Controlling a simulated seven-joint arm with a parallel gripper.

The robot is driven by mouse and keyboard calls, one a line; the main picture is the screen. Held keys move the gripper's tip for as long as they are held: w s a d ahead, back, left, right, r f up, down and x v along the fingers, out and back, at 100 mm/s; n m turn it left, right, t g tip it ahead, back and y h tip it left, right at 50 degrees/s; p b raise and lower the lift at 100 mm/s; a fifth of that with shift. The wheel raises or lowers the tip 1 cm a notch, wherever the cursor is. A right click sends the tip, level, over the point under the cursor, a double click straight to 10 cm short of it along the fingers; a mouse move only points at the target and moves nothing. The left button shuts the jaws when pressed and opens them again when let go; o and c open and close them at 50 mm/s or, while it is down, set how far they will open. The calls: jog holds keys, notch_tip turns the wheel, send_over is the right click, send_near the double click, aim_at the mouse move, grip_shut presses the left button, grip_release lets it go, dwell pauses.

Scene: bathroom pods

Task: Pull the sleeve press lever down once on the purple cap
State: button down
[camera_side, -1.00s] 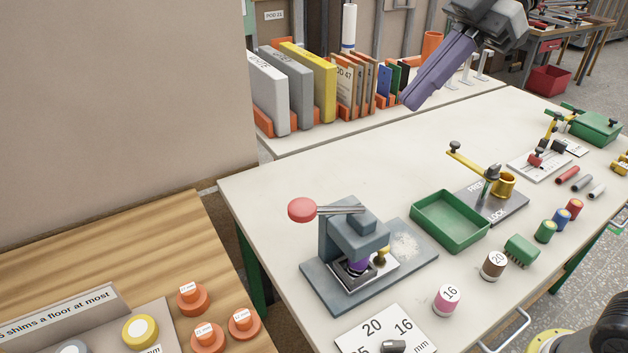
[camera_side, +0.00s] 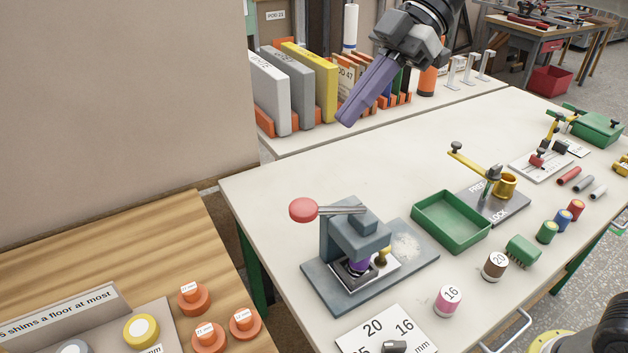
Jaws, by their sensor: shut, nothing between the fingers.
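The sleeve press (camera_side: 350,240) stands on a blue-grey base plate near the front left of the white table. Its lever (camera_side: 304,210) ends in a red knob and sticks out to the left at the top, roughly level. The purple cap (camera_side: 358,265) sits under the press head, mostly hidden by it. My gripper (camera_side: 347,118), with long purple fingers, is shut and empty. It hangs in the air above and behind the press, in front of the upright boards, pointing down and left. It is clear of the lever.
A green tray (camera_side: 451,222) and a clamp fixture with a yellow arm (camera_side: 469,160) stand right of the press. Upright boards (camera_side: 299,90) line the back shelf. The table left of the tray, behind the press, is clear.

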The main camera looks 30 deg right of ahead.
send_near(294, 219)
jog(key=a, duration=0.1)
jog(key=a+r, duration=0.1)
jog(key=a, duration=0.1)
jog(key=shift+w+a+r, duration=0.1)
jog(key=shift+w+r, duration=0.1)
jog(key=shift+w, duration=0.1)
notch_tip(294, 219, down, 3)
jog(key=shift+a+f, duration=0.15)
jog(key=shift+f, duration=0.5)
jog(key=shift+a, duration=0.1)
jog(key=shift+a+f+h, duration=0.8)
jog(key=shift+f+h, duration=0.15)
jog(key=shift+h, duration=0.05)
jog(key=f+h, duration=0.1)
jog(key=a+f+h, duration=0.1)
jog(key=f, duration=0.1)
jog(key=shift+a+h, duration=0.25)
jog(key=shift+h, duration=0.15)
jog(key=shift+a+f+h, duration=0.1)
jog(key=shift+f+h, duration=0.3)
jog(key=shift+f, duration=0.2)
jog(key=shift+a+f, duration=0.1)
jog(key=shift+f, duration=0.5)
